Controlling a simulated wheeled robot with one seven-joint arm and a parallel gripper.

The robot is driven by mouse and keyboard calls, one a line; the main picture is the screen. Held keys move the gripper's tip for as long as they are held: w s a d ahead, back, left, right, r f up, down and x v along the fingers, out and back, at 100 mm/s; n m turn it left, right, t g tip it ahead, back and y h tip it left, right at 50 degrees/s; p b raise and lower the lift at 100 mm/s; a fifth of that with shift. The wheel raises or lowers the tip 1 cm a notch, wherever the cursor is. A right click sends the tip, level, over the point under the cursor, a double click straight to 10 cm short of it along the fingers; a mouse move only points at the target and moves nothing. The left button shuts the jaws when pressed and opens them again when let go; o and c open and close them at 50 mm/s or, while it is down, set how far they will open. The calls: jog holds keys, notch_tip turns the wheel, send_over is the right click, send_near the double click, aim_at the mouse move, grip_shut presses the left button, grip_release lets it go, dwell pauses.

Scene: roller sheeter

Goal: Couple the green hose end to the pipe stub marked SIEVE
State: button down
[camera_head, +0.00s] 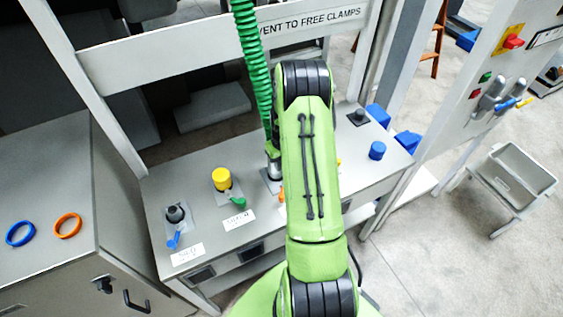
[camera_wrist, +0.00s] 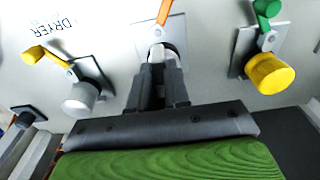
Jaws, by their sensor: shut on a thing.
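The green coiled hose (camera_head: 255,75) hangs from above in the head view. Its lower end (camera_head: 273,165) is beside my arm, at a stub plate with an orange lever (camera_head: 281,196). My gripper is hidden behind my arm there. In the wrist view my gripper (camera_wrist: 161,80) is shut, its dark fingers around a pale metal piece that I take as the hose end, over the middle plate, where the orange lever (camera_wrist: 166,12) also shows. I cannot tell whether the end is seated on the stub. The label of this stub is hidden, so I cannot read SIEVE.
A yellow-capped stub (camera_head: 221,179) with a green lever and a dark stub (camera_head: 175,213) with a blue lever stand to the left. The wrist view shows a grey stub (camera_wrist: 80,99) near the DRYER label (camera_wrist: 50,27). Blue and orange rings (camera_head: 67,226) lie on the left cabinet.

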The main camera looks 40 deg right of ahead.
jog(key=shift+f+b, duration=0.3)
jog(key=shift+f, duration=0.15)
dwell(0.3)
jog(key=c, duration=1)
grip_release()
jog(key=shift+r, duration=0.15)
jog(key=r, duration=1)
jog(key=s+r, duration=0.1)
jog(key=r, duration=0.4)
jog(key=shift+s+a+r+p, duration=0.1)
jog(key=shift+a+r+p, duration=0.1)
jog(key=shift+r+p, duration=0.1)
